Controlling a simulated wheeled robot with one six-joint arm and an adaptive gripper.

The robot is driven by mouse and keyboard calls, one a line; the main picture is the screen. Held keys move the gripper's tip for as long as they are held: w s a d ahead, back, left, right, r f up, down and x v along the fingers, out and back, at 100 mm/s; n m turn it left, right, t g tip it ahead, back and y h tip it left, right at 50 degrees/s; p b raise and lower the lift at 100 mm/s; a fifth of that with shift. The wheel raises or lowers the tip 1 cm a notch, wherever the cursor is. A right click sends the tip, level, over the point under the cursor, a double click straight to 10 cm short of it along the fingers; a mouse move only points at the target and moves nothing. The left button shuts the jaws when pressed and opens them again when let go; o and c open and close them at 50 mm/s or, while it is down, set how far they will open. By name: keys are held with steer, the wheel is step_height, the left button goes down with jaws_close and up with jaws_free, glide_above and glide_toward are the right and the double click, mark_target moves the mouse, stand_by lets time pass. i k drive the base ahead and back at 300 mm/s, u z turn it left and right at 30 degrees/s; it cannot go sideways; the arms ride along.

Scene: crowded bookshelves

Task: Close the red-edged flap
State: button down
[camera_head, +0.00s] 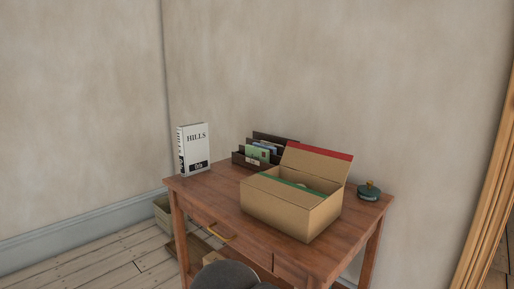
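An open cardboard box (285,208) stands on the right part of a wooden desk. Its red-edged flap (317,163) is raised and leans back at the rear right side, with the red strip along its top edge. A green strip (292,184) shows at the box's opening, with something pale beside it; I cannot tell whether the strip belongs to a second flap or to the contents. Most of the box's inside is hidden. My gripper is not in view.
The desk (205,197) also bears a white book (194,150) standing upright, a dark letter rack (272,139) behind the box and a small green object (369,190) at the right. A dark rounded shape (232,275) is at the bottom edge. A wooden frame (487,190) stands far right.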

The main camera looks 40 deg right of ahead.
mark_target(333, 166)
steer(key=u, duration=1.85)
steer(key=k, duration=2.8)
steer(key=z, duration=1.7)
steer(key=i, duration=0.5)
steer(key=u, duration=0.65)
